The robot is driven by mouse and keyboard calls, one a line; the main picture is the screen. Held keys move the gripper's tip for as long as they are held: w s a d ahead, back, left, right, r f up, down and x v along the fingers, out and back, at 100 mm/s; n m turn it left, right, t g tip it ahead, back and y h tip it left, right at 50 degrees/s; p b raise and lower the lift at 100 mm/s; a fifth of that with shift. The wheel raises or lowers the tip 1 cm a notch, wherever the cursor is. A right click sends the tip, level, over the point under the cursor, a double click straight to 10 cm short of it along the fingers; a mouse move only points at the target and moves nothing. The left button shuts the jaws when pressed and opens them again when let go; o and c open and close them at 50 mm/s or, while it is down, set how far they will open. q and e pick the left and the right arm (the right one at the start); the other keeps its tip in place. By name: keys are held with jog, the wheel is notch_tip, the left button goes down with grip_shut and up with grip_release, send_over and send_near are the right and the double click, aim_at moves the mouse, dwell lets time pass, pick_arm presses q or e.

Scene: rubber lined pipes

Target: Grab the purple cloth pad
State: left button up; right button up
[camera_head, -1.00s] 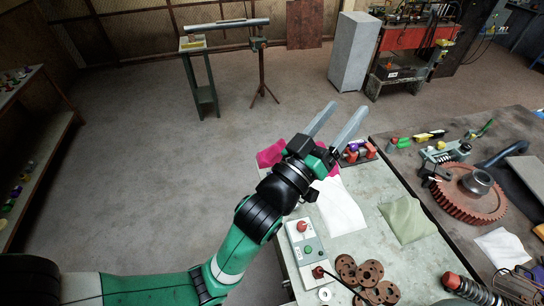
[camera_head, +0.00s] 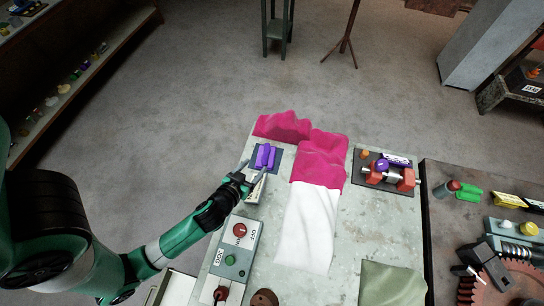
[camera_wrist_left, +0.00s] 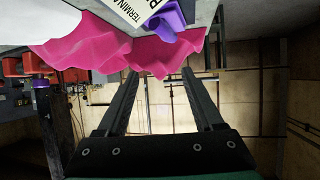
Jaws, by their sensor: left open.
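The purple cloth pad (camera_head: 265,156) lies folded on a dark blue square near the left edge of the grey bench (camera_head: 345,232). It also shows upside down at the top of the left wrist view (camera_wrist_left: 168,22). My left gripper (camera_head: 253,168) is open, its fingertips close to the pad's near side in the head view. My right gripper is not in view.
Pink cloth (camera_head: 318,157) and white cloth (camera_head: 307,220) lie right of the pad. A control box (camera_head: 236,247) with red and green buttons stands nearer me. A white label (camera_head: 255,190) is by the gripper. A green cloth (camera_head: 391,285) lies at the front right.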

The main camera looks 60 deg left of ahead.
pick_arm(q)
jog(key=shift+s+a+f, duration=0.15)
jog(key=shift+s+f, duration=0.85)
jog(key=shift+f, duration=0.05)
jog(key=shift+w+a+r, duration=0.1)
jog(key=shift+w+r, duration=0.05)
jog(key=shift+w, duration=0.2)
send_near(266, 154)
jog(key=x, duration=0.2)
jog(key=shift+w+a+b, duration=0.3)
jog(key=shift+a, duration=0.05)
jog(key=shift+b+x, duration=0.45)
jog(key=shift+x, duration=2.2)
jog(key=shift+s+d, duration=0.1)
grip_shut()
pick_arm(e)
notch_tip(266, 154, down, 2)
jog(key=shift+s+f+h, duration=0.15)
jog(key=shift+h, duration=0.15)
